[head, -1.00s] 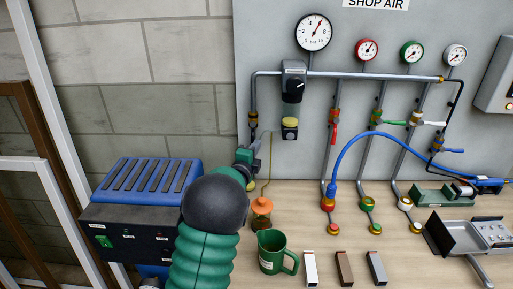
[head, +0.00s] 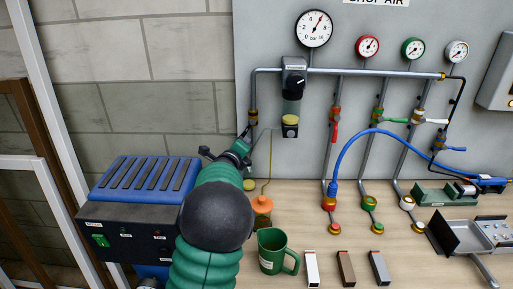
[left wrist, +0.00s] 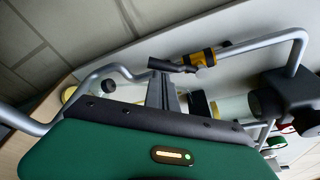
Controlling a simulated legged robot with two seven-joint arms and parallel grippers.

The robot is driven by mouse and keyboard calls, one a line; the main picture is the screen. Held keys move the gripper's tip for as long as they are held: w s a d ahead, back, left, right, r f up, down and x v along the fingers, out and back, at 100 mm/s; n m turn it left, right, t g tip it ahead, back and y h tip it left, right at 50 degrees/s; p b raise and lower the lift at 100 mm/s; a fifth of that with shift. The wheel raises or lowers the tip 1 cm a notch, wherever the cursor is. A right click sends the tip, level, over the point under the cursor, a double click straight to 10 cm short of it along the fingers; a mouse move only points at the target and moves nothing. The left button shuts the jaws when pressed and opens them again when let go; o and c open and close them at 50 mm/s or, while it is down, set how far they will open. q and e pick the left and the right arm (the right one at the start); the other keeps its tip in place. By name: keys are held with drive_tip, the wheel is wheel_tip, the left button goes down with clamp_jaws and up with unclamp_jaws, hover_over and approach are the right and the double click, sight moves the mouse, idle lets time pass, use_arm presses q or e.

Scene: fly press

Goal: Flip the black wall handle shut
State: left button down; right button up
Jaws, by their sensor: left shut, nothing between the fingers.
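The black wall handle (left wrist: 172,66) shows in the left wrist view, sticking out to the left from a brass-banded valve (left wrist: 201,57) on a grey pipe. In the head view the same valve (head: 252,117) is low on the leftmost pipe; the handle there is small and hard to separate from my gripper. My left gripper (head: 246,137) is just below the valve. In the left wrist view its fingers (left wrist: 161,84) are shut and empty, with tips close to the handle. I cannot tell whether they touch it. My right gripper is not in view.
A blue and black machine (head: 130,215) stands at the left. An orange-capped jar (head: 262,206), green mug (head: 272,252) and several small blocks (head: 346,268) stand on the bench. A filter unit (head: 292,95) hangs right of the valve. Pipes and a blue hose (head: 350,150) fill the panel's right.

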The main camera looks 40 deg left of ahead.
use_arm(q)
drive_tip(key=shift+s+a+r+m+g+y+b, duration=0.45)
drive_tip(key=shift+r+m, duration=0.35)
drive_tip(key=shift+m, duration=0.65)
drive_tip(key=shift+s+a+r+m+g+y+b, duration=0.35)
drive_tip(key=shift+r+m+g+b, duration=0.3)
drive_tip(key=shift+m, duration=0.75)
drive_tip(key=shift+s+a+r+m+g+y+b, duration=0.45)
drive_tip(key=shift+r+m, duration=0.45)
drive_tip(key=shift+m, duration=0.55)
drive_tip(key=shift+w, duration=0.2)
